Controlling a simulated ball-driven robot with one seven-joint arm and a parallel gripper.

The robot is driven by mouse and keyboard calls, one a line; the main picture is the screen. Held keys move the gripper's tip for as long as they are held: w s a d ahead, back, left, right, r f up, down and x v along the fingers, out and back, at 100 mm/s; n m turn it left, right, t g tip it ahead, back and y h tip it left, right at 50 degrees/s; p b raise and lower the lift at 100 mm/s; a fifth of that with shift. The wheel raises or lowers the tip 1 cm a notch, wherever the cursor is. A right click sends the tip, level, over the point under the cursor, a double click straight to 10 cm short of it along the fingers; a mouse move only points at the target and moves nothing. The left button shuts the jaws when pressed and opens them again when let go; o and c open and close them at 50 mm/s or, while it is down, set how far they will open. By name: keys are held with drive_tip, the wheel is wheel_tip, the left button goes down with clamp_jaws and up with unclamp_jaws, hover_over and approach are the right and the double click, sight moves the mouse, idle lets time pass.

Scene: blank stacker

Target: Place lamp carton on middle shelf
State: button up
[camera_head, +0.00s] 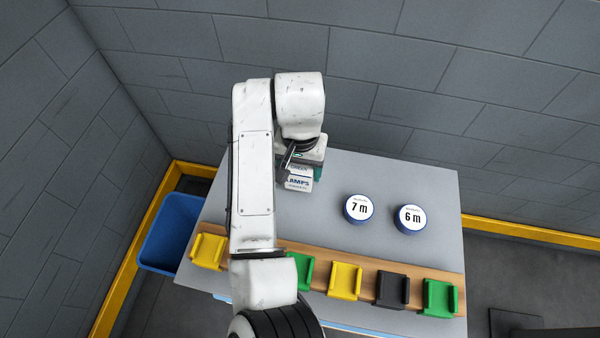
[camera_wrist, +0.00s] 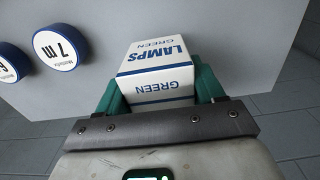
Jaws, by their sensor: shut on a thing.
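The lamp carton (camera_wrist: 155,67) is a white box with blue bands and the words LAMPS and GREEN. In the wrist view it sits between the two green fingers of my gripper (camera_wrist: 160,95), which is shut on it. In the head view the carton (camera_head: 298,182) is at the back left part of the grey table, below my wrist, partly hidden by my gripper (camera_head: 300,166). I cannot tell whether it touches the tabletop. No middle shelf can be made out in either view.
Two round blue-and-white tins, marked 7 m (camera_head: 359,209) and 6 m (camera_head: 410,219), stand right of the carton on the grey table (camera_head: 400,178). A wooden rail (camera_head: 320,276) with several coloured holders runs along the front. A blue bin (camera_head: 172,235) stands left of the table.

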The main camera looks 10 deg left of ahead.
drive_tip(key=shift+w+a+f, duration=0.1)
drive_tip(key=shift+w+f, duration=0.2)
drive_tip(key=shift+f, duration=0.2)
drive_tip(key=shift+f+p, duration=0.3)
drive_tip(key=shift+f, duration=1.15)
drive_tip(key=shift+f, duration=0.1)
drive_tip(key=o, duration=1)
